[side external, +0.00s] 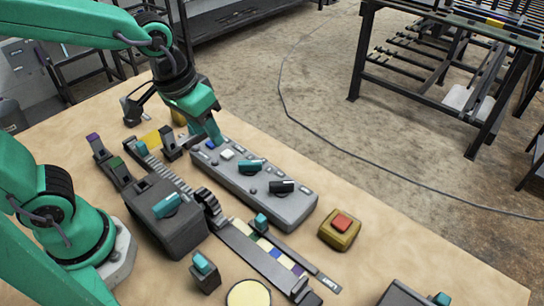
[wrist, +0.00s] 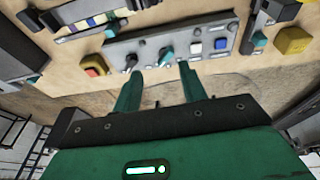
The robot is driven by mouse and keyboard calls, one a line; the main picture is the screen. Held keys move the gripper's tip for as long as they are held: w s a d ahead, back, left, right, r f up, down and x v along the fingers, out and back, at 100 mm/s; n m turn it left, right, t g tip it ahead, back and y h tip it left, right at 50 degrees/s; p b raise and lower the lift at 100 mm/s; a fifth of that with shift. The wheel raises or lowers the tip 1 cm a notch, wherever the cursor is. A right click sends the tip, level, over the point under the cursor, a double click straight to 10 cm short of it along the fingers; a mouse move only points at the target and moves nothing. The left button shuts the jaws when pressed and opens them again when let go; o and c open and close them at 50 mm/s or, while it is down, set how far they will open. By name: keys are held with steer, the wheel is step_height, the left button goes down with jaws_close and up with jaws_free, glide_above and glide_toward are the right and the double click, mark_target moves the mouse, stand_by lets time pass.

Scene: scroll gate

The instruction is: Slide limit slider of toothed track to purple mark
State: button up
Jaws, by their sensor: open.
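A grey rail (side external: 270,262) with a strip of coloured marks lies at the front centre of the bench; it also shows at the upper left of the wrist view (wrist: 62,40). A teal-topped slider (side external: 261,220) stands beside its upper end. The purple mark (side external: 298,270) is near the lower end. A dark toothed strip and gear (side external: 208,203) adjoin the upper end. My gripper (side external: 205,138) is open and empty over the far-left end of the control panel, well apart from the slider. In the wrist view its two teal fingers (wrist: 161,72) point toward the panel.
The grey control panel (side external: 282,205) carries knobs and white and blue buttons. A red button on a yellow base (side external: 341,225) sits right of it. A dark box with a teal knob (side external: 167,222) stands left of the rail. Bare bench lies beyond the red button.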

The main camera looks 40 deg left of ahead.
steer(key=w+d+f+g, duration=0.2)
steer(key=d+f, duration=0.3)
steer(key=d, duration=0.2)
glide_above(261, 218)
steer(key=shift+g+y, duration=0.4)
step_height(261, 218, down, 5)
steer(key=shift+f, duration=0.2)
steer(key=shift+f, duration=0.15)
steer(key=shift+f, duration=3.75)
jaws_close()
